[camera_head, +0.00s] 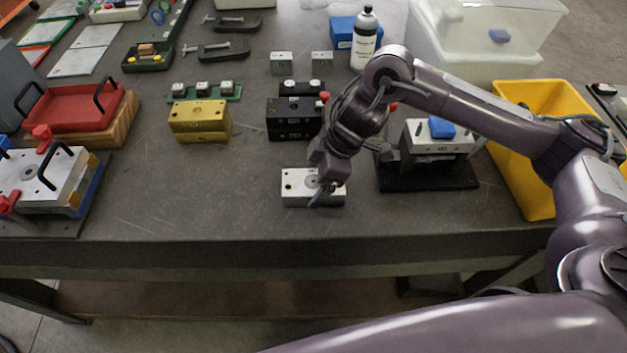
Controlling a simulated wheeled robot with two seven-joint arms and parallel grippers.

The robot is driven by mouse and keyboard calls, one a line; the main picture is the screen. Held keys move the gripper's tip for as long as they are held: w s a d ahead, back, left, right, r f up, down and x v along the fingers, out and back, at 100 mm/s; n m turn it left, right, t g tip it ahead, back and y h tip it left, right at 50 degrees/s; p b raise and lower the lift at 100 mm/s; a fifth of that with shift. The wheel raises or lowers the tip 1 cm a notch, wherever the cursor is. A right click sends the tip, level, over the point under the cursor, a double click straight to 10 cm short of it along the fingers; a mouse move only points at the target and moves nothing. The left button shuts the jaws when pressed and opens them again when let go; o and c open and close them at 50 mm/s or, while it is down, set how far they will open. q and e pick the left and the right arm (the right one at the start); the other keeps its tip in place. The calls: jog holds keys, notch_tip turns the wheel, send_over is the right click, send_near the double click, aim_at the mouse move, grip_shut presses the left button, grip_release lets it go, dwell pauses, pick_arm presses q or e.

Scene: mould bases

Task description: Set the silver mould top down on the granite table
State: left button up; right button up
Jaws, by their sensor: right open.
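The silver mould top (296,188) is a light metal block with dark holes. It lies flat on the granite table (200,215) near the front edge, in the middle of the view. My right gripper (318,196) is open and points down over the right half of the block, partly hiding it. I cannot tell whether the fingers touch the block. My left gripper is not in view.
A black mould block (282,128) stands behind, with a gold one (200,118) to its left. A press-like block on a black base (425,180) and a yellow bin (532,190) stand at right. A red tray (70,105) is at left. The front strip is clear.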

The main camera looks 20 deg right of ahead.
jog(key=v, duration=1)
jog(key=shift+p, duration=0.3)
jog(key=shift+s+d, duration=0.1)
